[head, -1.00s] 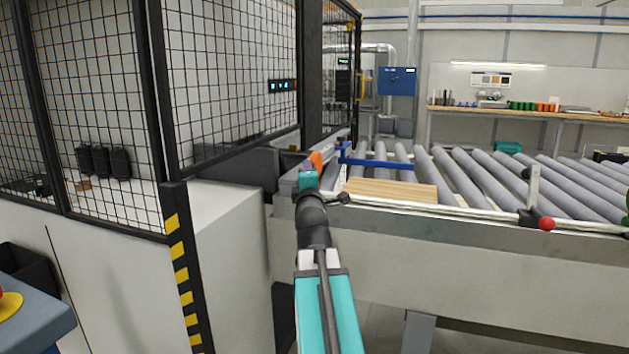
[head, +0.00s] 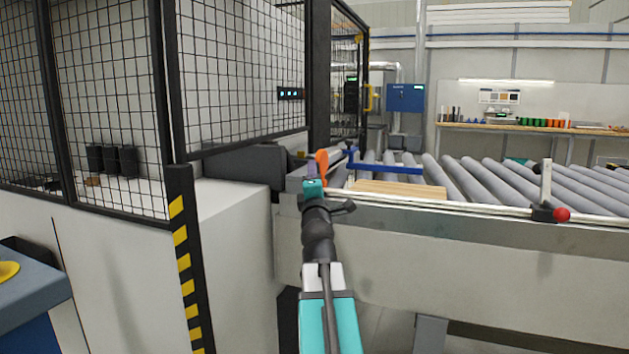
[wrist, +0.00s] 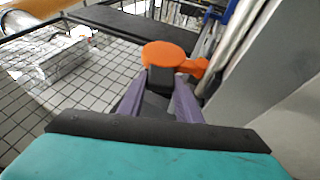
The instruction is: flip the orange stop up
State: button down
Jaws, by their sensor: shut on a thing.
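The orange stop (head: 321,162) stands at the left end of the roller conveyor, by the machine housing, and its flat paddle points up in the head view. In the wrist view the orange stop (wrist: 170,57) shows as a round disc with an orange arm running to the right. My gripper (wrist: 160,88) has purple fingers on both sides of a dark part just below the disc and is shut on the stop. In the head view my gripper (head: 312,176) is at the stop's base, and the arm partly hides the contact.
A rail with a red knob (head: 561,214) runs along the front edge. A mesh guard (head: 240,70) stands at the left.

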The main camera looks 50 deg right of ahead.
jog(key=shift+w+a, duration=0.15)
dwell(0.3)
jog(key=c, duration=1.3)
grip_release()
jog(key=shift+s+f, duration=0.1)
jog(key=shift+s, duration=0.1)
jog(key=b+v, duration=1.3)
jog(key=b, duration=0.4)
jog(key=shift+a+f, duration=0.1)
jog(key=shift+f, duration=0.05)
jog(key=shift+s, duration=0.15)
dwell(0.5)
